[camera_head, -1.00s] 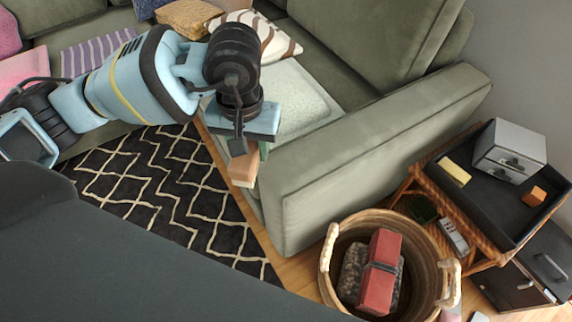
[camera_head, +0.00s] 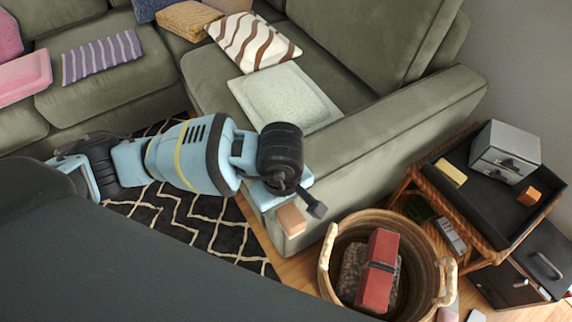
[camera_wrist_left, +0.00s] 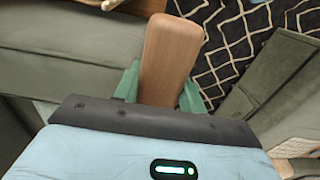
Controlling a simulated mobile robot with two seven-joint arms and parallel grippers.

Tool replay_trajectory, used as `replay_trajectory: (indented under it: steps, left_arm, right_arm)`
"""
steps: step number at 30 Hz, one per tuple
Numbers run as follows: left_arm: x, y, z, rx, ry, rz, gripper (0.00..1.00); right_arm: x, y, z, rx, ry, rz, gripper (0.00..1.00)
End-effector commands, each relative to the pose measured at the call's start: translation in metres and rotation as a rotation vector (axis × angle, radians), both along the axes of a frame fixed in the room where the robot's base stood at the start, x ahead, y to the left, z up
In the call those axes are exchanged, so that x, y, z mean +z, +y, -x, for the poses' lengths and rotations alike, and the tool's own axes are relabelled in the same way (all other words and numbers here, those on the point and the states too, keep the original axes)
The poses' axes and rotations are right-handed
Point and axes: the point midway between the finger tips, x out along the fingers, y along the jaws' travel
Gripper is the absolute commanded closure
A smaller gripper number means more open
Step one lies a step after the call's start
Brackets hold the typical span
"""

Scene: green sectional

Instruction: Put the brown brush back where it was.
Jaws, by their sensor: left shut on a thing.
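The brown brush (camera_head: 291,220) is held in my left gripper (camera_head: 283,203), in front of the sofa arm's near end and left of the basket. In the left wrist view, the brush's flat wooden body (camera_wrist_left: 170,55) sticks out from between the two green fingers (camera_wrist_left: 160,92), which are shut on it. My own wrist hides part of the gripper in the head view. The bristle side cannot be made out. My right gripper is not in view.
A wicker basket (camera_head: 327,262) holds a red block (camera_head: 378,270) and a dark speckled thing. Right of it, a black-topped side table (camera_head: 492,202) bears a grey drawer box (camera_head: 505,150), a yellow block (camera_head: 450,172) and an orange block (camera_head: 529,196). The green sofa (camera_head: 385,135) stands behind.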

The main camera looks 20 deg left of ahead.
Motion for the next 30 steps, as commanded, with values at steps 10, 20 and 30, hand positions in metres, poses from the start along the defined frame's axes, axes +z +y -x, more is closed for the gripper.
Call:
replay_trajectory:
  steps: [10, 20, 30]
  left_arm:
    - [-0.007, 0.024, -0.077, 0.004, 0.0, 0.0, 0.84]
    - [-0.012, 0.039, -0.128, 0.0, 0.001, 0.001, 0.84]
    - [-0.017, 0.041, -0.133, -0.002, 0.002, 0.001, 0.84]
  right_arm:
    - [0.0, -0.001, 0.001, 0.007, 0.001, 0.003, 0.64]
    - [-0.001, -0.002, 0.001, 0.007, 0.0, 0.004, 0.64]
    - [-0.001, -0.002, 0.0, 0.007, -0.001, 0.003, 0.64]
